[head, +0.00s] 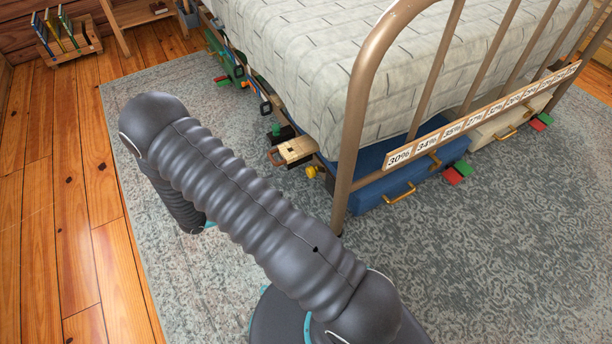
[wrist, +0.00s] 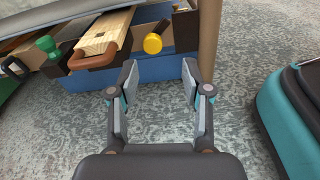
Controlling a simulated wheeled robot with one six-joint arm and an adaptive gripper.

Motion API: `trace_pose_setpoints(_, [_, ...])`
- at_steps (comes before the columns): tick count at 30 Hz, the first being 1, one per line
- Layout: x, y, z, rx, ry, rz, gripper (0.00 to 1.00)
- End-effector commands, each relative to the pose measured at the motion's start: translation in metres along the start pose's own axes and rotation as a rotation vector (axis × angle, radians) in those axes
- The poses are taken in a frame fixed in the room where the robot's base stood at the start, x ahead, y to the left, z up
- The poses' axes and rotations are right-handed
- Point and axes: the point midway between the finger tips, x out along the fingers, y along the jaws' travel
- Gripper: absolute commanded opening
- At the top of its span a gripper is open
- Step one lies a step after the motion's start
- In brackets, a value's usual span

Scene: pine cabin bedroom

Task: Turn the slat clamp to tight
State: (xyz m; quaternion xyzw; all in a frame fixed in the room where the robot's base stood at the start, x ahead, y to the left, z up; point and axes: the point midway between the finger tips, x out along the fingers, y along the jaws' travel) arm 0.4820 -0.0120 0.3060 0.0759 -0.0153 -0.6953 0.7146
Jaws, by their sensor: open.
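In the wrist view a yellow knob (wrist: 152,43) on a short stem sits under the bed's edge, close to a bed post. It also shows in the head view (head: 312,171). A pale wooden slat piece (wrist: 102,36) with a brown handle lies left of it, also in the head view (head: 297,150). A green knob (wrist: 47,45) is further left. No label shows which of these is the slat clamp or how tight it is. My gripper (wrist: 159,80) is open and empty, its fingers pointing toward the yellow knob, apart from it. The head view hides my gripper.
The metal bed frame (head: 352,120) has a post just right of the knob. The grey rug (head: 480,260) in front is clear.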

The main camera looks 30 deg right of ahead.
Motion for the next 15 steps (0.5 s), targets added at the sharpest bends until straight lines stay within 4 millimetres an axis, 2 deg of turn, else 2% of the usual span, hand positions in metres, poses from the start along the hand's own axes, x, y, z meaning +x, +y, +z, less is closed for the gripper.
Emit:
trace_pose_setpoints(1, [-0.001, -0.002, -0.013, -0.027, -0.022, 0.029, 0.49])
trace_pose_setpoints(6, [-0.003, -0.003, -0.035, -0.073, -0.065, 0.097, 0.49])
trace_pose_setpoints(11, [0.002, -0.002, -0.040, -0.084, -0.076, 0.113, 0.49])
trace_pose_setpoints(15, [0.019, 0.000, -0.038, -0.084, -0.076, 0.110, 0.49])
